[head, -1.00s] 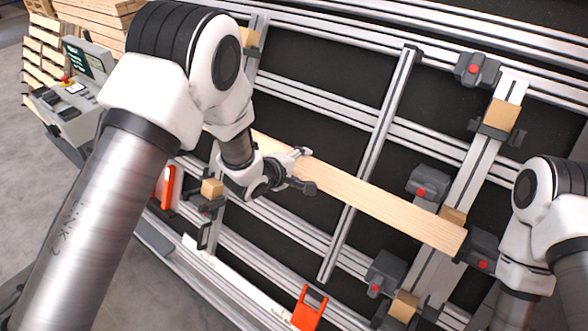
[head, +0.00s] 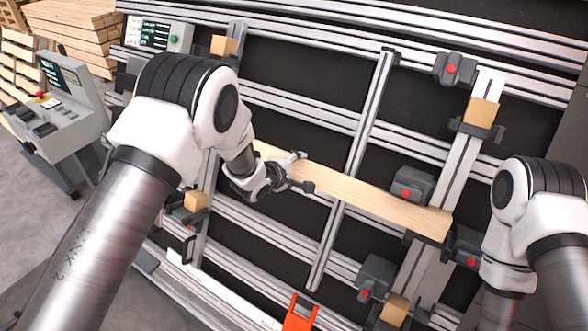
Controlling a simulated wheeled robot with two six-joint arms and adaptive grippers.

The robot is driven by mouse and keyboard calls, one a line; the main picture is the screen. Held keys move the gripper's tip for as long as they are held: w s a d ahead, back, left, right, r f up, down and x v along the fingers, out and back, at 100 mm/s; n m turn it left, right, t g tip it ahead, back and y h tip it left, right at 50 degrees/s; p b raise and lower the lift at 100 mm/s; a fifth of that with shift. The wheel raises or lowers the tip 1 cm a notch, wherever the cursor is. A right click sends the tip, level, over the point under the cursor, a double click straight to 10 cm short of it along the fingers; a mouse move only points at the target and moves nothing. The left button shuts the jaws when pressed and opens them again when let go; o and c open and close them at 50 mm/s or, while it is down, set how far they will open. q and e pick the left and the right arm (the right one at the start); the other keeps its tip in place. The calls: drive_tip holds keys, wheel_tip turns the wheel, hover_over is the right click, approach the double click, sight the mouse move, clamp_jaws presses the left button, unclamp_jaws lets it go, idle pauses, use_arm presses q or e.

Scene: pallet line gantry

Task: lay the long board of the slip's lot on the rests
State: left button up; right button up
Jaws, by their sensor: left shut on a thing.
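A long pale board (head: 365,195) slants across the middle of the head view, in front of the metal frame (head: 375,100). My left gripper (head: 297,172) is shut on it left of its middle. The board's left end is hidden behind my left arm. Its right end lies between two grey clamps with red buttons, one above (head: 412,185) and one at its lower right (head: 466,246). I cannot tell whether that end touches anything beneath. My right arm shows at the right edge, but its gripper is not in view.
Wooden blocks sit on the frame's uprights at upper right (head: 481,112), lower right (head: 394,309), upper left (head: 224,46) and lower left (head: 194,202). An orange-red bracket (head: 299,314) is at the bottom. A console (head: 60,110) and stacked boards (head: 75,35) stand at left.

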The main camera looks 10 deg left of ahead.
use_arm(q)
drive_tip(key=shift+w+d, duration=0.1)
drive_tip(key=shift+w, duration=0.15)
idle(0.5)
drive_tip(key=shift+s+f, duration=0.15)
drive_tip(key=shift+f, duration=0.15)
idle(0.4)
drive_tip(key=o, duration=1.6)
drive_tip(key=shift+o, duration=0.2)
drive_tip(key=shift+s, duration=0.1)
drive_tip(key=v, duration=1.2)
